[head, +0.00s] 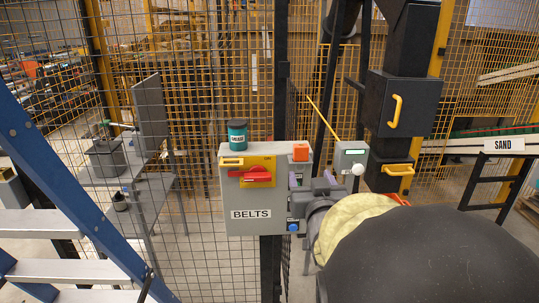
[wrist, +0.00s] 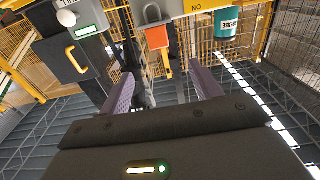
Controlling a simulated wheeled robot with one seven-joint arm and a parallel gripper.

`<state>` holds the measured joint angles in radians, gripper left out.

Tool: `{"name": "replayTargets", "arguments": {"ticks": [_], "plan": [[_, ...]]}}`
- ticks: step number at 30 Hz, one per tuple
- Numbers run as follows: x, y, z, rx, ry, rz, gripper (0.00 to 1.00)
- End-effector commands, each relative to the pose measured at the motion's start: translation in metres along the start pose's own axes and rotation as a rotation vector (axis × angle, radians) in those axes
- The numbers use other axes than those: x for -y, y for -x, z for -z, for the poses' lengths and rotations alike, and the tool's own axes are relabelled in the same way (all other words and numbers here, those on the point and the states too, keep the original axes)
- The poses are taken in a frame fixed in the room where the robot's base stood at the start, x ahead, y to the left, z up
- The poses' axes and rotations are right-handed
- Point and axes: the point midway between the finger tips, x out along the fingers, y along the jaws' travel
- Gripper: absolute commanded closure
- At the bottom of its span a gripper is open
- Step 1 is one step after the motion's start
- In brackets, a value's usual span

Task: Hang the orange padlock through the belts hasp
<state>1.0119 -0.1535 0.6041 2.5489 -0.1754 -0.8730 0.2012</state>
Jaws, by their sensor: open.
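The orange padlock (head: 301,151) is at the top right corner of the grey BELTS box (head: 234,194). In the wrist view the padlock (wrist: 157,38) shows its orange body and grey shackle, beyond and between my finger tips. A yellow plate with a red handle (head: 256,176) is on the box front; I cannot make out the hasp's opening. My gripper (head: 312,182) is at the box's right side, below the padlock. Its two purple fingers (wrist: 162,84) are spread apart with nothing between them. My arm hides part of the box's right edge.
A teal grease tin (head: 237,134) stands on top of the box. A small grey unit with a display and white knob (head: 351,158) is just right of it. Wire mesh fence lies behind, a blue ladder (head: 70,190) at left, a black post with yellow handles (head: 397,110) at right.

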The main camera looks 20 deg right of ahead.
Motion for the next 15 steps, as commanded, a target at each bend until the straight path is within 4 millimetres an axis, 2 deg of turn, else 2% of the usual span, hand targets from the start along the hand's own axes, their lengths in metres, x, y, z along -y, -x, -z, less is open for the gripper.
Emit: {"name": "replayTargets", "arguments": {"ticks": [7,15], "plan": [[0.000,-0.003,0.002,0.002,-0.002,0.001,0.36],[0.000,-0.017,0.003,0.005,-0.005,0.005,0.36]]}}
